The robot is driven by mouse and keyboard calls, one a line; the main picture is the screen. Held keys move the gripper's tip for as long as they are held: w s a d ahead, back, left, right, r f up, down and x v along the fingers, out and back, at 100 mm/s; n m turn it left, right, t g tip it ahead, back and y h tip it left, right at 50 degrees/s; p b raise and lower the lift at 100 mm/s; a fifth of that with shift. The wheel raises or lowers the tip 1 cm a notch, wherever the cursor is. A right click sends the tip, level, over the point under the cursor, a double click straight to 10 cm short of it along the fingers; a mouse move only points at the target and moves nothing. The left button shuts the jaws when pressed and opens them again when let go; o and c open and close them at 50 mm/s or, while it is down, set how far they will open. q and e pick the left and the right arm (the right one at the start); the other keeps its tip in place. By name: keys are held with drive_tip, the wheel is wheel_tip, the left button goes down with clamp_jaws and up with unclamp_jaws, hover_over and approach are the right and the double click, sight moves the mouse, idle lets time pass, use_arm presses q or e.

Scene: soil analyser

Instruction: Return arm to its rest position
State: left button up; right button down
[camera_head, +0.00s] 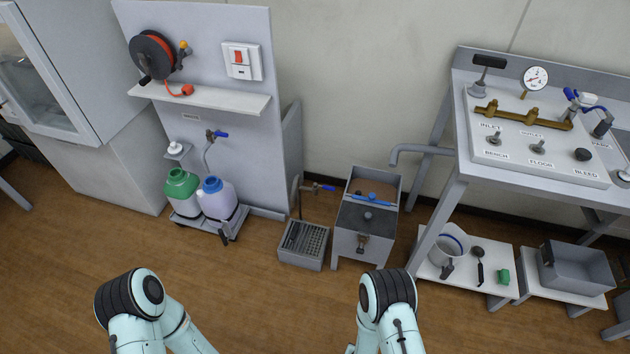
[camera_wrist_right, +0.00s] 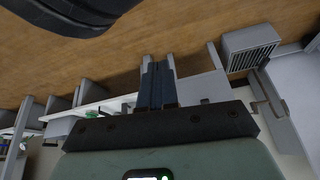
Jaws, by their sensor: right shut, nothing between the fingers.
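In the head view my two pale green arms show only as bent links with black joints at the bottom edge, and neither gripper shows there. In the right wrist view my right gripper (camera_wrist_right: 157,72) is shut, its two dark fingers together with nothing between them. It points out over the brown floor, with grey furniture behind it. My left gripper is outside both views.
A grey box with a blue-handled lid (camera_head: 366,218) and a grated drain box (camera_head: 304,244) stand ahead. Green (camera_head: 182,190) and lilac (camera_head: 217,198) jugs stand at left. A bench panel (camera_head: 540,140) is at right. Foreground floor between my arms is clear.

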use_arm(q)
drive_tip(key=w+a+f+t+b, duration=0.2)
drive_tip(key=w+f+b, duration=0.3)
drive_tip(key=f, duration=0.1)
use_arm(e)
drive_tip(key=s+d+g+y, duration=0.2)
drive_tip(key=s+g+y, duration=0.15)
drive_tip(key=s, duration=0.25)
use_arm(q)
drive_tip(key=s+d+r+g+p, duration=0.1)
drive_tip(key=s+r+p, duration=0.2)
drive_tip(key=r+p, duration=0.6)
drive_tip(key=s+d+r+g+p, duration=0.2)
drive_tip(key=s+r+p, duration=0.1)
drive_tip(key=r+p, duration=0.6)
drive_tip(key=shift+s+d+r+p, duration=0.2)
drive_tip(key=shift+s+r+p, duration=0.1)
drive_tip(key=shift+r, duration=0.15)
use_arm(e)
drive_tip(key=s+a+r+g+y, duration=0.1)
drive_tip(key=s+a+r, duration=0.1)
drive_tip(key=r, duration=0.7)
drive_tip(key=s+a+r+n+g, duration=0.1)
drive_tip(key=s+r, duration=0.3)
drive_tip(key=r, duration=0.6)
drive_tip(key=shift+s+a+y, duration=0.15)
drive_tip(key=shift+a+y, duration=0.2)
drive_tip(key=shift+a, duration=0.05)
